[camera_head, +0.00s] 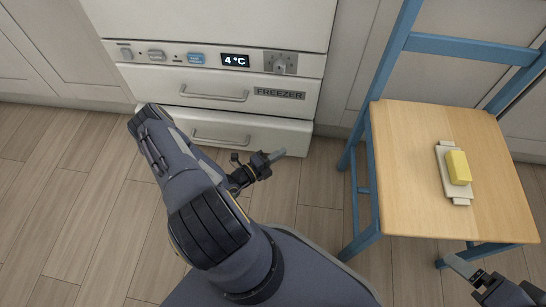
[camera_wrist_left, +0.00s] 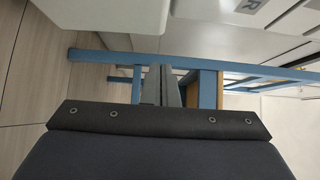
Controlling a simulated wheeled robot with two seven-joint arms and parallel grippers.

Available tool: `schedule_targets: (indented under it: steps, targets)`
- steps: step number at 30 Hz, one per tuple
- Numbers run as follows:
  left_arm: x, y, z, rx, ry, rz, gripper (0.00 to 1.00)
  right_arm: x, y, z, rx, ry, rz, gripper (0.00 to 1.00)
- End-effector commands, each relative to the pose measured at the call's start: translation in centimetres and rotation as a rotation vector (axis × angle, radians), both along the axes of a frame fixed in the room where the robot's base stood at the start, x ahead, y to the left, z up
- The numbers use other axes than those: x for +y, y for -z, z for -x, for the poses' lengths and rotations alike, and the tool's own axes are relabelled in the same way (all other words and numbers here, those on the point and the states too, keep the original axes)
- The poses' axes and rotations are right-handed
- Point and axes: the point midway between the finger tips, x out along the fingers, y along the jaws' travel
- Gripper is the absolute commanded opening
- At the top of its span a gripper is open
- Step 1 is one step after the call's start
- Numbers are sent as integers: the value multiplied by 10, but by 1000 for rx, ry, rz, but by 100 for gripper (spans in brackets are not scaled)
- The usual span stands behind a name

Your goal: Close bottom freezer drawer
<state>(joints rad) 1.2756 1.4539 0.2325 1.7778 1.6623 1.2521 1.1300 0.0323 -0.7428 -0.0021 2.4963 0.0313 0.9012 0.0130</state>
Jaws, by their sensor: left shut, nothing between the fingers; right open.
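The white freezer (camera_head: 210,90) stands at the back. Its bottom drawer (camera_head: 285,138) is the lowest front, with a bar handle (camera_head: 221,137), partly behind my left arm. It seems to stand slightly proud of the upper drawer (camera_head: 200,87) labelled FREEZER; the exact gap is hard to tell. The drawer's end also shows in the left wrist view (camera_wrist_left: 135,14). My left gripper (camera_head: 276,156) is shut and empty, in front of the drawer's lower right part; contact cannot be told. My right gripper (camera_head: 458,264) is open at the bottom right, below the chair.
A blue chair with a wooden seat (camera_head: 410,150) stands right of the freezer. A control panel (camera_head: 235,60) reads 4 °C. Wooden floor (camera_head: 70,200) is clear at left.

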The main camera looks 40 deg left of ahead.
Motion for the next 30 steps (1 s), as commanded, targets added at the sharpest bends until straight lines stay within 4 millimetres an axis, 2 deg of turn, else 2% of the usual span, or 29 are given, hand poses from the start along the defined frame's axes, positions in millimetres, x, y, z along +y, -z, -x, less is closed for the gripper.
schedule_targets:
  steps: [1, 7, 12, 18, 30]
  targets:
    - [-4, 3, -12, -4, 4, -1, 0, 0, 8, 0, 0, 0, 0, 87]
    - [-16, 3, -52, -4, 5, -2, 0, 0, 22, 0, 0, 0, 0, 87]
    - [-2, 3, -73, -2, 2, -5, 0, 0, 35, 0, 0, 0, 0, 87]
    - [4, 0, -84, -2, 3, -3, 0, 0, 40, 0, 0, 0, 0, 87]
    - [7, 0, -89, -2, 3, -5, 0, 0, 39, 0, 0, 0, 0, 87]
